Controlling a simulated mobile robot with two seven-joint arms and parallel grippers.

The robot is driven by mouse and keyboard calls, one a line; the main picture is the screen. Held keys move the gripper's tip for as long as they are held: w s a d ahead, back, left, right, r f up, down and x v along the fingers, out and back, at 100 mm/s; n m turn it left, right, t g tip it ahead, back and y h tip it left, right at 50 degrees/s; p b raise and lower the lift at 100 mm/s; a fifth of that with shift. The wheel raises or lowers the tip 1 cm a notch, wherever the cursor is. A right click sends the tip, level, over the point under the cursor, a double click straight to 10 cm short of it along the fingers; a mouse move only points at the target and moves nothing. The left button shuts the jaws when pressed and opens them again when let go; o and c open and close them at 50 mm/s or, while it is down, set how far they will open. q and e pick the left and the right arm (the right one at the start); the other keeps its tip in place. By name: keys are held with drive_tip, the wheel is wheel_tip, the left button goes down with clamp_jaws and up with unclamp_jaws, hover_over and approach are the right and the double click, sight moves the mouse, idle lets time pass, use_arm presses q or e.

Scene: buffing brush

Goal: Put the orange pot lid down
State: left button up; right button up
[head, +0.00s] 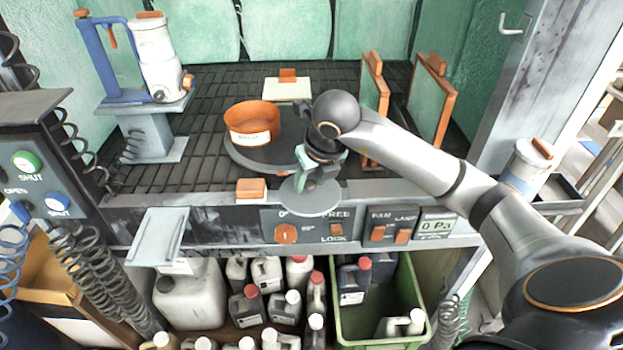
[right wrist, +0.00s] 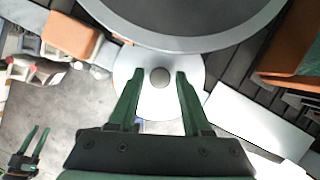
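The orange pot (head: 252,122) stands open on the round grey turntable (head: 235,156), with a white label on its side. The lid is a pale grey disc (head: 297,202) with a small round knob (right wrist: 160,77). It overlaps the bench's front edge in the head view; I cannot tell whether it rests there. My right gripper (head: 318,177) is over the lid. In the right wrist view, its green fingers (right wrist: 159,80) stand either side of the knob with gaps, so it is open. My left gripper (right wrist: 34,143) shows small at the lower left there, its fingers apart.
An orange block (head: 251,188) sits on the front ledge left of the lid. Orange-framed panels (head: 432,102) stand behind my right arm. A blue-and-white device (head: 150,60) stands at the left. Bottles and a green crate (head: 384,344) are below the bench.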

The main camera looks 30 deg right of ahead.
drive_tip(key=shift+o, duration=0.8)
